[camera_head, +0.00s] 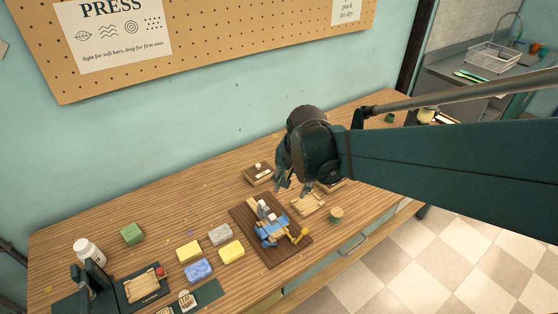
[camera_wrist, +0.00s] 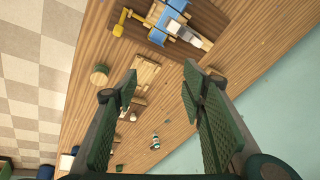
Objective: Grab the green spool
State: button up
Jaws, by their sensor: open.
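A small round spool (camera_head: 336,215) with a tan top and greenish side stands upright near the front edge of the wooden table. It also shows in the wrist view as a tan disc with a green rim (camera_wrist: 99,75), left of my left finger and apart from it. My gripper (camera_head: 292,187) is open and empty above the table, up and left of the spool in the head view.
A wooden tray (camera_wrist: 146,72) lies beside the spool. A dark board with a blue and yellow device (camera_head: 268,232) stands to its left. Sponges (camera_head: 231,251) and a white bottle (camera_head: 88,251) are farther left. A small dark green item (camera_head: 389,118) is at the far right.

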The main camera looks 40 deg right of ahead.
jog(key=s+d+f+m+g, duration=0.2)
jog(key=d+f+m, duration=0.35)
jog(key=d, duration=0.35)
jog(key=m+g+y, duration=0.1)
jog(key=m, duration=0.4)
send_over(337, 212)
jog(key=f, duration=0.7)
jog(key=shift+w+a, duration=0.4)
jog(key=shift+s+d+f+m, duration=0.3)
jog(key=shift+d+f+m, duration=0.05)
jog(key=shift+f, duration=0.1)
jog(key=shift+f+b, duration=0.45)
jog(key=shift+f, duration=0.85)
jog(key=shift+f+b, duration=0.55)
jog(key=shift+f, duration=2.05)
